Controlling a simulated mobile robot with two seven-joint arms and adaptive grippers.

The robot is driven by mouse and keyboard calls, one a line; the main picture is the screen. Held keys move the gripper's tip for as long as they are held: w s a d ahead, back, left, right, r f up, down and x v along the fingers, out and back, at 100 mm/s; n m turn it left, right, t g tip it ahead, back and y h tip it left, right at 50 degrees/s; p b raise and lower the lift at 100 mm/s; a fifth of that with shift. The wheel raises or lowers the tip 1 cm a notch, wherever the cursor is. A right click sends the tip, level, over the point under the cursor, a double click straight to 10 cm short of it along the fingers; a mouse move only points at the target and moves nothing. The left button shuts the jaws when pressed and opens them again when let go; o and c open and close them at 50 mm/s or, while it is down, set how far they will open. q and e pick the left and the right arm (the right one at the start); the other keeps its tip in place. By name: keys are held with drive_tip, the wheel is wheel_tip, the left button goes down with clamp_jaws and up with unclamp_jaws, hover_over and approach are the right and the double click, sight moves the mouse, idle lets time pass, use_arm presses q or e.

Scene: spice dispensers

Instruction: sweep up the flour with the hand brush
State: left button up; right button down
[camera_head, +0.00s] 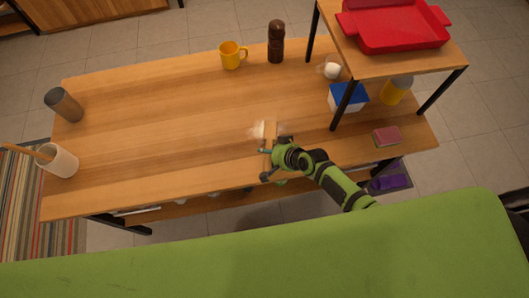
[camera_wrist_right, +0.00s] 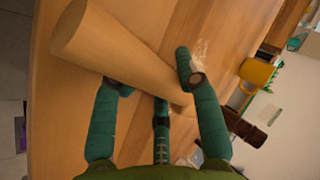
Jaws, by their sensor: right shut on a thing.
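My right gripper (camera_head: 268,148) is low over the near-middle part of the wooden table (camera_head: 150,110). It is shut on the hand brush (camera_head: 271,130), whose pale wooden part shows just beyond the fingers. The flour (camera_head: 256,130) is a faint white smear close to the left of the brush. In the right wrist view the flour (camera_wrist_right: 203,53) shows beyond the right-hand finger. My left gripper is not in view.
A yellow mug (camera_head: 231,56) and a dark mill (camera_head: 276,42) stand at the back edge. The table's left-middle is clear.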

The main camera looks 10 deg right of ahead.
drive_tip(key=shift+d, duration=1.55)
drive_tip(key=shift+w+d+f+b, duration=0.1)
drive_tip(key=shift+d+b, duration=0.6)
drive_tip(key=shift+d, duration=1.1)
wheel_tip(320, 180, up, 2)
drive_tip(key=shift+r+p, duration=0.25)
drive_tip(key=shift+p, duration=0.9)
drive_tip(key=shift+r, duration=1.8)
